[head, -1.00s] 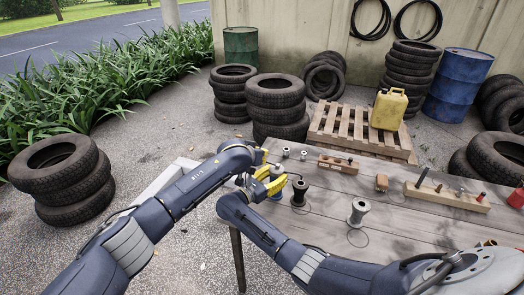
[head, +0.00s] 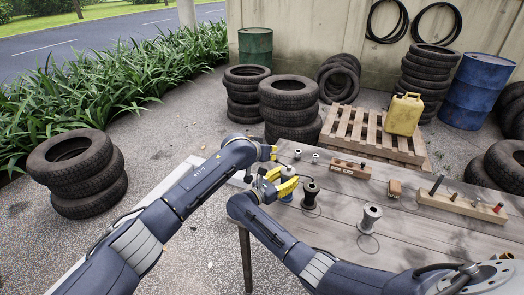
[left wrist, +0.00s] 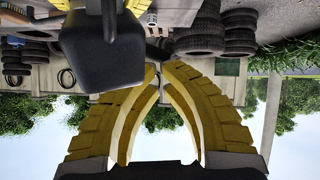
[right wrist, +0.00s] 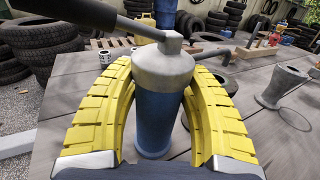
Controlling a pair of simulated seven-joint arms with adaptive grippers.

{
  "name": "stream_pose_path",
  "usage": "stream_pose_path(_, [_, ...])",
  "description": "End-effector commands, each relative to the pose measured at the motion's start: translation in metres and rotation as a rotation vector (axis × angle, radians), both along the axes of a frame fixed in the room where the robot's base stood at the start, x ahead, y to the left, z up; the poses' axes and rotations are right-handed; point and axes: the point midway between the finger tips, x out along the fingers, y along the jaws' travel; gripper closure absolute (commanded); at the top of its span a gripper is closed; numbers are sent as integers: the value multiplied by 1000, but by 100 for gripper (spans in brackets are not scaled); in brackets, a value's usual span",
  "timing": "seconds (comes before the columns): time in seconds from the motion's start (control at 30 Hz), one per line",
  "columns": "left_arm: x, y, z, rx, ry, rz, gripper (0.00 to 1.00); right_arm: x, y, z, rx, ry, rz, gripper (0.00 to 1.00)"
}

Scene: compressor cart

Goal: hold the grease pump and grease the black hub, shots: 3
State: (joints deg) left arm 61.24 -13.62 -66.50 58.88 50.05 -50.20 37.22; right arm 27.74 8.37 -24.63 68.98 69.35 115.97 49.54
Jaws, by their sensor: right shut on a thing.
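The blue grease pump (head: 287,195) with a grey metal head is upright in my right gripper (head: 281,183). The right wrist view shows the yellow fingers on both sides of the pump barrel (right wrist: 155,125). A lever with a dark grip (right wrist: 75,12) reaches left from its head. My left gripper (head: 272,153) is near the lever; in the left wrist view its fingertips (left wrist: 160,66) are together with nothing visible between them, and a dark block, apparently the lever grip (left wrist: 100,55), is close by. Contact cannot be told. The black hub (head: 310,195) stands upright just right of the pump.
A grey hub (head: 370,218) stands farther right on the wooden table (head: 340,235). Small metal pieces (head: 298,154), a wooden block holder (head: 350,169) and a peg rack (head: 460,205) lie toward the back. The table between the grey hub and front edge is mostly clear.

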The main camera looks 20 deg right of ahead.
Motion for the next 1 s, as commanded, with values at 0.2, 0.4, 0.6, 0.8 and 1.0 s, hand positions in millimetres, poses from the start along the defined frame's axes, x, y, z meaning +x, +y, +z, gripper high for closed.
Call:
stream_pose_path(0.2, [-13,15,21,-2,0,-2,100,0,0,0,1,1,0,100])
stream_pose_path(0.4, [-28,32,36,-2,-1,-1,100,0,0,0,1,1,0,100])
stream_pose_path(0.6, [-42,47,50,-1,-2,0,100,0,0,0,1,1,0,100])
stream_pose_path(0.8, [-52,58,60,-1,-1,0,100,0,0,0,1,1,0,100])
stream_pose_path(1.0, [-56,63,64,-1,-1,0,100,0,0,0,1,1,0,100])
